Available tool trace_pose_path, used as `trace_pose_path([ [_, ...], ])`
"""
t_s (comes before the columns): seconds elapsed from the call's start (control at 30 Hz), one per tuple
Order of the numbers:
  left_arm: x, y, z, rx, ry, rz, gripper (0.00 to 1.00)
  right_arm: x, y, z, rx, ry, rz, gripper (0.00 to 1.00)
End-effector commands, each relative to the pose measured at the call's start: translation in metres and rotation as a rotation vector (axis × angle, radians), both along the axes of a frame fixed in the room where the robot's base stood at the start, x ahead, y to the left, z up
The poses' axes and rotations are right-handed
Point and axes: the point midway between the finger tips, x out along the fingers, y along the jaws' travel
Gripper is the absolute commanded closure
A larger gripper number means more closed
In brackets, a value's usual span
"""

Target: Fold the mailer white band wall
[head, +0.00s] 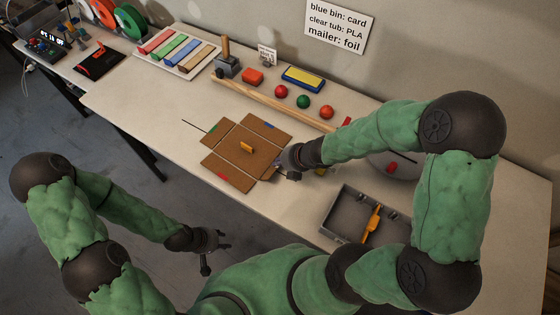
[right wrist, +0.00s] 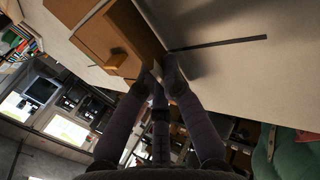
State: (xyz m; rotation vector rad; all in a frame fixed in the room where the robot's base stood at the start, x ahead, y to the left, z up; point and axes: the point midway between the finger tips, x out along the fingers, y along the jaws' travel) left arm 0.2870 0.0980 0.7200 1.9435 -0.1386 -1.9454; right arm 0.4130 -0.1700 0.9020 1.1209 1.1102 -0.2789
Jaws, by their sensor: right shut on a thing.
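The mailer (head: 236,163) is a flat brown cardboard piece with fold-out walls on the table. The white band is not seen; the wall at the right is mostly hidden by my right gripper (head: 277,169). In the right wrist view, my right gripper (right wrist: 159,70) is shut on the edge of a mailer wall (right wrist: 145,32), which looks tilted up. A small orange-brown block (head: 246,147) sits in the mailer's middle. My left gripper (head: 217,250) is empty and open, in front of the table edge.
A grey tray (head: 336,222) with an orange tool (head: 371,222) lies right of the mailer, near my right arm. A wooden rail (head: 270,100), balls and blocks lie behind. A thin dark rod (head: 194,127) lies left of the mailer. The front left table is clear.

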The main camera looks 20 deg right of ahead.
Motion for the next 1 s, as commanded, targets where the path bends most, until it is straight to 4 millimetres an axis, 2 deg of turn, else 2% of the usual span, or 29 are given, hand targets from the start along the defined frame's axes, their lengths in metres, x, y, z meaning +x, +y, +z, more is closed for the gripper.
trace_pose_path([
  [0.17, 0.0, 0.0, -0.005, 0.0, 0.0, 0.0, 0.6, 0.0, -0.001, -0.002, 0.005, -0.008, -0.001, 1.0],
  [0.8, 0.0, 0.0, -0.079, 0.0, 0.0, 0.0, 0.6, -0.01, -0.008, -0.017, 0.156, -0.224, -0.003, 1.0],
  [1.0, 0.0, 0.0, -0.096, 0.0, 0.0, 0.0, 0.6, -0.013, -0.009, -0.018, 0.195, -0.284, -0.001, 1.0],
])
